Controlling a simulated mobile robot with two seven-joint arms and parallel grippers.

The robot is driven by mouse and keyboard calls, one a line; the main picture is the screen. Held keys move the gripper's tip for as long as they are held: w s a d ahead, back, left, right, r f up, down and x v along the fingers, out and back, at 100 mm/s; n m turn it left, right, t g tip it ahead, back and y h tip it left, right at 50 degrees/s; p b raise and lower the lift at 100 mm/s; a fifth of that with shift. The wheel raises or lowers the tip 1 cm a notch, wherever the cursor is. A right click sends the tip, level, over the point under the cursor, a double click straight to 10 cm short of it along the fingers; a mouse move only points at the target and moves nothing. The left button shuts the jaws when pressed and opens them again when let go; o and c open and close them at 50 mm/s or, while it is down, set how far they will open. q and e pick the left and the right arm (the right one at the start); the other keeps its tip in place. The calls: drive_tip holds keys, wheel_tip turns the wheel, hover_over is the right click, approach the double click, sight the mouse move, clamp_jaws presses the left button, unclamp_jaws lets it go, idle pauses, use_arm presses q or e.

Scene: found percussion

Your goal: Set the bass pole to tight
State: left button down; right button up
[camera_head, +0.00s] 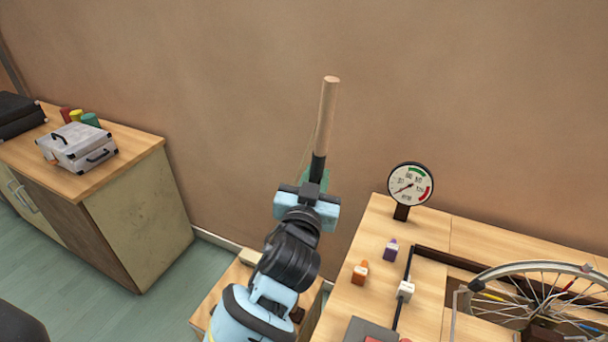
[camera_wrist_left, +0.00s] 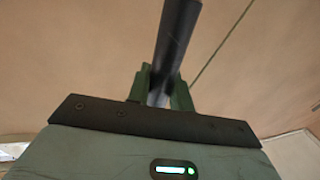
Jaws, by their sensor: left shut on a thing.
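The bass pole (camera_head: 328,112) is a light wooden stick with a dark lower sleeve. It stands nearly upright in the head view, with its top leaning slightly right. My left gripper (camera_head: 316,180) is shut on the dark sleeve. In the left wrist view the dark pole (camera_wrist_left: 177,40) rises between the green fingers of the gripper (camera_wrist_left: 160,88). A thin cord (camera_wrist_left: 222,45) runs slantwise to the right of the pole there. The round gauge (camera_head: 410,186) stands to the right, its needle pointing to the lower left. The pole's foot is hidden behind my arm. My right gripper is not in view.
A workbench (camera_head: 450,243) at the right holds a spoked wheel (camera_head: 535,295), an orange piece (camera_head: 360,272), a purple piece (camera_head: 391,249) and a white slider (camera_head: 405,289). A cabinet (camera_head: 150,217) at the left carries a silver case (camera_head: 77,147). The wall behind the pole is bare.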

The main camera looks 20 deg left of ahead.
use_arm(q)
drive_tip(key=shift+d+f, duration=0.4)
drive_tip(key=c, duration=1.7)
unclamp_jaws()
drive_tip(key=shift+h, duration=0.3)
drive_tip(key=o, duration=0.4)
drive_tip(key=shift+s+d+r, duration=0.1)
drive_tip(key=shift+d+r, duration=0.05)
drive_tip(key=shift+d, duration=0.05)
drive_tip(key=shift+a+r, duration=0.1)
drive_tip(key=shift+r, duration=0.05)
drive_tip(key=shift+s+d+f+b, duration=0.1)
drive_tip(key=shift+s+f+b, duration=0.1)
drive_tip(key=shift+s, duration=1.75)
drive_tip(key=shift+s+d+f+b, duration=0.1)
drive_tip(key=shift+s+b, duration=0.1)
drive_tip(key=shift+s, duration=1.7)
